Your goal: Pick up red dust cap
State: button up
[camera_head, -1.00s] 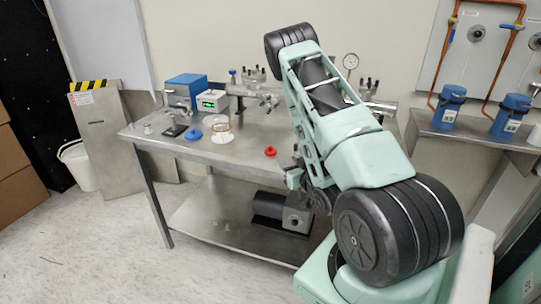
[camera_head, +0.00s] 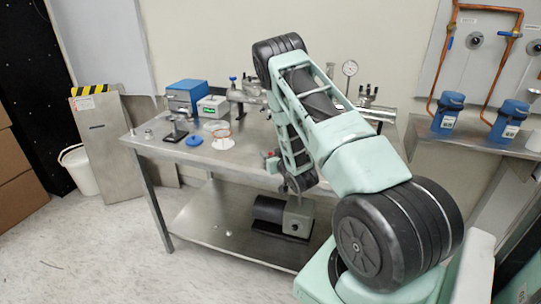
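The red dust cap (camera_head: 268,154) lies toward the front right of the steel table (camera_head: 178,153). Only a small bit of red shows, as my gripper (camera_head: 271,164) and arm cover the rest. My gripper is small in the picture and sits right at the cap, near the table's front edge. I cannot tell whether it touches the cap or whether its fingers are open or shut.
A blue cap (camera_head: 194,139) and a white disc with a copper-coloured ring (camera_head: 222,143) lie to the left. A blue box (camera_head: 187,95), a white meter box (camera_head: 212,106) and steel piping with a gauge (camera_head: 349,69) stand behind. A pump (camera_head: 285,215) sits on the lower shelf.

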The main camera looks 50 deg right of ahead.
jog(key=shift+w+d, duration=0.15)
jog(key=shift+w, duration=0.15)
grip_shut()
